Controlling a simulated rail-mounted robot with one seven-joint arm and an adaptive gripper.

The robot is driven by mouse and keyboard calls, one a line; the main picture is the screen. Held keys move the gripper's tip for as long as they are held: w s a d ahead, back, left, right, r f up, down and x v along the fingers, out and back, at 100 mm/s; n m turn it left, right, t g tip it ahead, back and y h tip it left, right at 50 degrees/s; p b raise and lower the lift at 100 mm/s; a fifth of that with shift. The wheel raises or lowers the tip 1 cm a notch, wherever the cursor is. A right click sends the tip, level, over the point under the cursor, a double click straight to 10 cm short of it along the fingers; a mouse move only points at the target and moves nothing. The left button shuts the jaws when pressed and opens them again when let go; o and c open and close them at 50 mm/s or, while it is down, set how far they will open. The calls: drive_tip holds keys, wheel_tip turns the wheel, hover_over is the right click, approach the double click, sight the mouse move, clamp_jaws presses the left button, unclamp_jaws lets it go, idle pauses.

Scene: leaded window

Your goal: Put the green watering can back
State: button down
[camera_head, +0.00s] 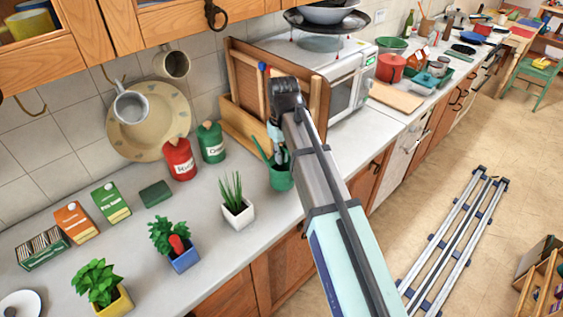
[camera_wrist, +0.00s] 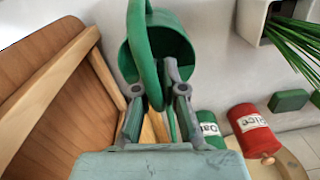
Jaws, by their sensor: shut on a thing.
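The green watering can (camera_head: 281,180) is near the front edge of the counter, to the right of a spiky plant in a white pot. In the wrist view the can (camera_wrist: 175,48) shows its round open body, with its curved handle running down between the fingers. My gripper (camera_wrist: 156,88) is shut on this handle. In the head view my gripper (camera_head: 279,155) is partly hidden behind my arm. I cannot tell whether the can's base touches the counter.
A wooden rack (camera_head: 245,122) and a microwave (camera_head: 343,96) stand behind my gripper. A green canister (camera_head: 212,143) and a red canister (camera_head: 180,160) stand at the wall. The white-potted plant (camera_head: 237,213) is close to the can. Bare counter (camera_head: 335,150) lies to the right.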

drive_tip(key=shift+f+p, duration=0.4)
drive_tip(key=shift+f, duration=1.4)
drive_tip(key=c, duration=1.3)
unclamp_jaws()
drive_tip(key=shift+o, duration=0.2)
drive_tip(key=r+b, duration=0.1)
drive_tip(key=r, duration=0.5)
drive_tip(key=r+b, duration=0.2)
drive_tip(key=r, duration=0.4)
drive_tip(key=shift+w+d+r, duration=0.1)
drive_tip(key=shift+w, duration=0.1)
